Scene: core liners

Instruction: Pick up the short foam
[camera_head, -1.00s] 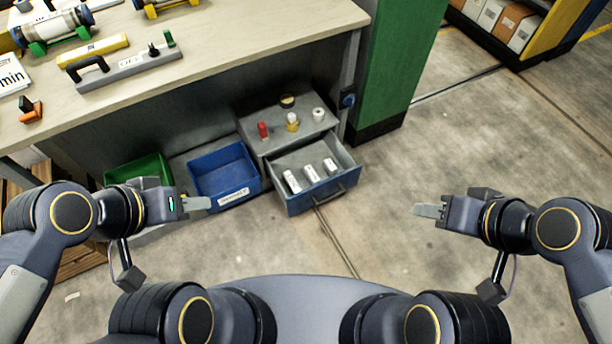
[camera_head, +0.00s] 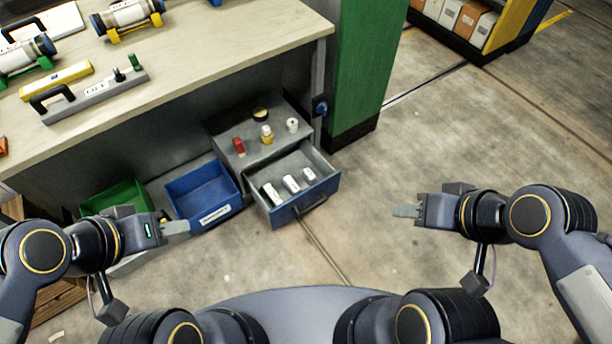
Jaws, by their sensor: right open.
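Three white cylinders with dark marks lie in the open blue-fronted drawer (camera_head: 322,190) of the grey cabinet: a left one (camera_head: 271,194), a middle one (camera_head: 291,183) and a right one (camera_head: 309,174). The right one looks shortest; I cannot tell for sure that it is the short foam. My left gripper (camera_head: 176,228) is left of the drawer, near the blue bin, and seems to hold nothing; its finger gap is not clear. My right gripper (camera_head: 405,211) is open and empty over bare floor, right of the drawer and apart from it.
On the cabinet top (camera_head: 268,148) stand a red item (camera_head: 239,147), a yellow-and-white item (camera_head: 267,135), a white roll (camera_head: 292,125) and a dark round item (camera_head: 260,114). A blue bin (camera_head: 228,205) and a green bin (camera_head: 115,197) sit left. The workbench (camera_head: 230,40) overhangs behind; a green pillar (camera_head: 360,80) stands right.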

